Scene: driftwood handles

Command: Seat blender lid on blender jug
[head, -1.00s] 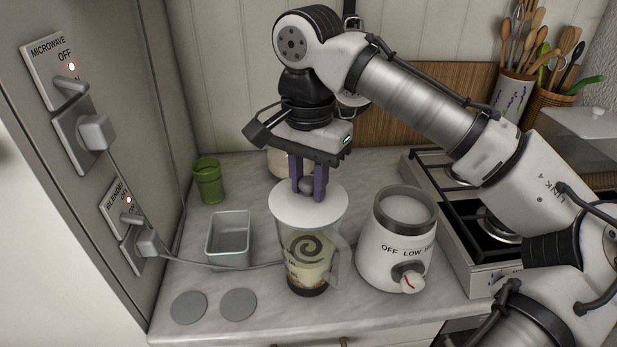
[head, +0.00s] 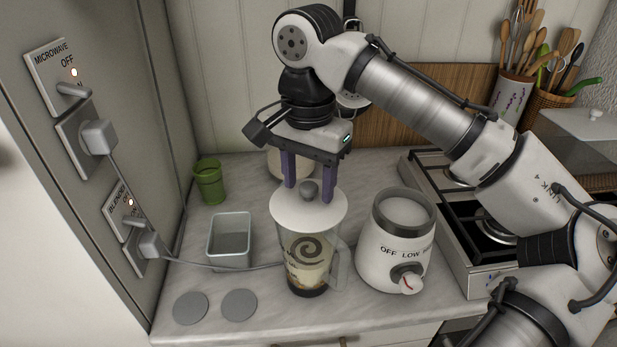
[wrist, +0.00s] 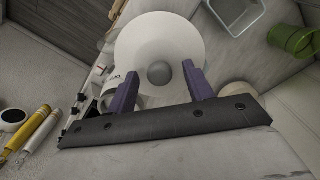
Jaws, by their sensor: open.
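The white round blender lid (head: 290,208) with its grey knob (head: 309,189) lies on top of the blender jug (head: 307,262), and it also shows in the wrist view (wrist: 150,50). The lid looks about level; its rim overhangs the jug, so I cannot see how deep it sits. The jug is clear, with a swirl mark and cream and dark contents, and stands on the counter with its handle to the right. My gripper (head: 308,184) is open above the lid. Its purple fingers stand apart on either side of the knob, touching nothing visible in the wrist view (wrist: 160,85).
The white blender base (head: 385,248) stands right of the jug. A grey tray (head: 231,225) and a green cup (head: 209,182) are to the left. Two grey discs (head: 190,307) lie at the front left. The stove (head: 450,225) is at right. A cord crosses the counter behind the jug.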

